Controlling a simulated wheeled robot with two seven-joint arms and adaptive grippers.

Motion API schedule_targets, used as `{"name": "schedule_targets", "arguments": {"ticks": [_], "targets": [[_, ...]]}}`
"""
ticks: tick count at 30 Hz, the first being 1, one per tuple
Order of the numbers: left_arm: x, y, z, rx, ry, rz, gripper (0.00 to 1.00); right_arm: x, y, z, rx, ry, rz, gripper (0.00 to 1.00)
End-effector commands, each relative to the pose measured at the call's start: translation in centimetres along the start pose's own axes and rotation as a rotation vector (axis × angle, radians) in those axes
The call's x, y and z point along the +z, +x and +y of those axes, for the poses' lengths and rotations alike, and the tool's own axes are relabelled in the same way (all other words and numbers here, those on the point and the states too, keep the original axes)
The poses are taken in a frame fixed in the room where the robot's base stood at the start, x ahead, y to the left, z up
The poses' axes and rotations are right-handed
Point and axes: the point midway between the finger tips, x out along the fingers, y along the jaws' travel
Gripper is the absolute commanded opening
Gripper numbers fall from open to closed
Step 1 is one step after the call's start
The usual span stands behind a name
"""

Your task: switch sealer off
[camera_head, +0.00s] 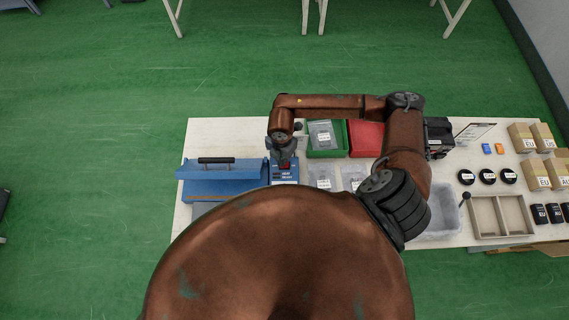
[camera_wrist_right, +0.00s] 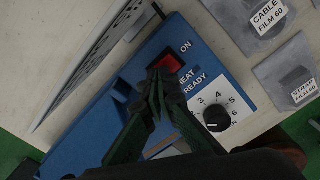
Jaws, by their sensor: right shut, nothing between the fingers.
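The blue sealer (camera_head: 225,181) with a black handle (camera_head: 216,160) stands at the left end of the table. Its control panel also shows in the right wrist view (camera_wrist_right: 90,135). The panel has a red rocker switch (camera_wrist_right: 167,62) beside the word ON and a black dial knob (camera_wrist_right: 216,117). My right gripper (camera_wrist_right: 155,73) is shut and empty, with its fingertips at the near edge of the red switch. Whether they touch it I cannot tell. In the head view my right gripper (camera_head: 284,160) is over the sealer's right end. My left gripper is not in view.
A green bin (camera_head: 312,152) and a red bin (camera_head: 366,139) stand right of the sealer. Labelled bags (camera_wrist_right: 262,22) lie beside the panel. A divided tray (camera_head: 500,234), black round items (camera_head: 487,175) and cardboard boxes (camera_head: 522,138) fill the right side of the table.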

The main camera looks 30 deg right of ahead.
Motion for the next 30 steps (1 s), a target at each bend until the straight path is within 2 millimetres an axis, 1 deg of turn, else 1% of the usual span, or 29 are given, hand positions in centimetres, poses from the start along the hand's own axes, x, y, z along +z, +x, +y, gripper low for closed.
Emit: {"name": "schedule_targets", "arguments": {"ticks": [1, 3, 21, 24, 30], "targets": [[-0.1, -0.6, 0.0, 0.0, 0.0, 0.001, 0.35, 0.0, -0.7, 0.0, 0.001, 0.0, 0.0, 0.0], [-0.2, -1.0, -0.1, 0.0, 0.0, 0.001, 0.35, 0.0, -1.3, 0.0, 0.001, 0.0, 0.0, 0.0], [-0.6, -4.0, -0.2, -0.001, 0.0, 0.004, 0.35, 0.0, -5.8, 0.0, 0.001, 0.0, -0.001, 0.0], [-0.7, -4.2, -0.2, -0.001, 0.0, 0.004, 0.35, 0.0, -6.1, 0.0, 0.001, 0.0, -0.001, 0.0], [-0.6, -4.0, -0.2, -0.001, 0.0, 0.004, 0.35, 0.0, -6.0, 0.0, 0.0, 0.0, 0.0, 0.0]]}}
